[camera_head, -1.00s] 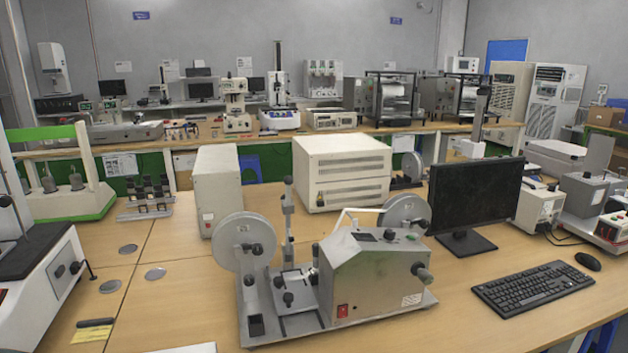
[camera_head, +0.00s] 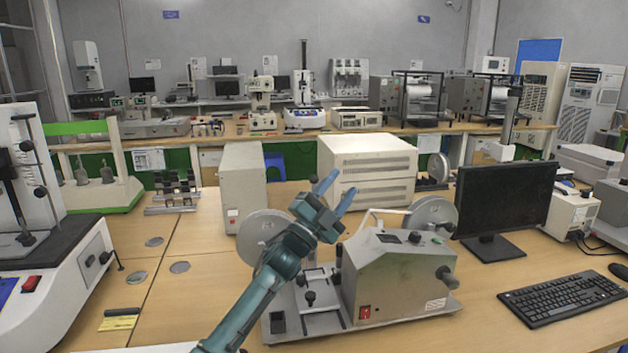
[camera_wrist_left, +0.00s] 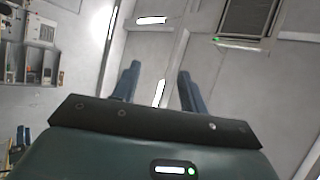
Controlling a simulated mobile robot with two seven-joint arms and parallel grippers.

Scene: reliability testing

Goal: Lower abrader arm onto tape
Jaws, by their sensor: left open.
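The abrader, a grey metal machine (camera_head: 395,275) on a flat base, stands on the front table. Its left reel (camera_head: 257,232) is partly covered by my arm, and its right reel (camera_head: 432,213) sits behind the housing. The upright abrader arm by the left reel is hidden behind my left gripper. I cannot make out the tape. My left gripper (camera_head: 335,188) is open and empty, raised in front of the machine's upper left part, fingers pointing up and right. In the left wrist view its two blue fingers (camera_wrist_left: 160,72) stand apart against the ceiling. My right gripper is not in view.
A monitor (camera_head: 500,205) and keyboard (camera_head: 565,295) stand right of the machine. Beige boxes (camera_head: 368,172) stand behind it. A white instrument (camera_head: 65,270) is at the left. The tabletop between that instrument and the machine is mostly clear.

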